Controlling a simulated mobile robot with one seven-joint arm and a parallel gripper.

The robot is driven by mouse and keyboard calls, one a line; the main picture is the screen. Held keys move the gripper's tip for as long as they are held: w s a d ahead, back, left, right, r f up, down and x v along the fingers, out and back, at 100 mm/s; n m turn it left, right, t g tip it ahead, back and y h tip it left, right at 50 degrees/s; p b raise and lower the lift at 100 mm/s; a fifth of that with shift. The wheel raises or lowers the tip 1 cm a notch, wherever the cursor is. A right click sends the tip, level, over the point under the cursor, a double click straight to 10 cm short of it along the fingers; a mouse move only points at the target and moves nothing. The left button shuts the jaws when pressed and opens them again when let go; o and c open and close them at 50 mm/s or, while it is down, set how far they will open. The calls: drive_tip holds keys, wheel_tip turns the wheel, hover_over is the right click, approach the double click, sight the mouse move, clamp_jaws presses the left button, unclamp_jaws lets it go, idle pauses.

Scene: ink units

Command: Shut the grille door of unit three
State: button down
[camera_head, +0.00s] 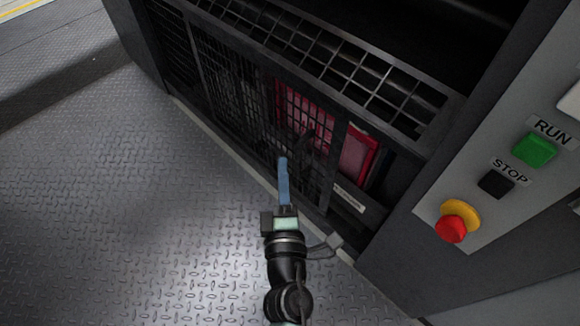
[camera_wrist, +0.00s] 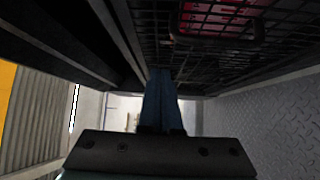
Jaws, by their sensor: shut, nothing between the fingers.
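A black grille door (camera_head: 262,112) stands on the front of the dark machine, in the middle of the head view. Red units (camera_head: 357,157) show behind its mesh and, uncovered, to the right of its edge. How far the door stands from its frame is hard to tell. My gripper (camera_head: 283,162) is shut and empty, its blue fingers in front of the lower part of the grille. Contact with it cannot be made out. In the wrist view the blue fingers (camera_wrist: 160,95) are together, below dark mesh (camera_wrist: 270,45) with a dark handle-like bar (camera_wrist: 215,40).
A panel at the right carries a green RUN button (camera_head: 534,149), a black STOP button (camera_head: 495,184) and a red knob on a yellow collar (camera_head: 453,228). An open grating (camera_head: 350,62) runs above the doors. The tread-plate floor (camera_head: 110,210) at the left is clear.

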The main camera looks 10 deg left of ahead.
wheel_tip(320, 180, down, 5)
drive_tip(key=b, duration=0.1)
drive_tip(key=w+a+n, duration=0.1)
drive_tip(key=w+a, duration=0.2)
drive_tip(key=w, duration=0.6)
drive_tip(key=shift+g+y, duration=0.3)
drive_tip(key=shift+g, duration=0.1)
drive_tip(key=shift+s+d+r, duration=0.1)
drive_tip(key=shift+s+d, duration=0.4)
drive_tip(key=shift+d, duration=0.4)
drive_tip(key=shift+s+d, duration=0.45)
drive_tip(key=shift+d, duration=0.45)
drive_tip(key=s+d+p, duration=0.5)
drive_tip(key=s+d, duration=0.4)
drive_tip(key=d, duration=0.3)
drive_tip(key=shift+s+d, duration=0.2)
drive_tip(key=shift+d, duration=0.05)
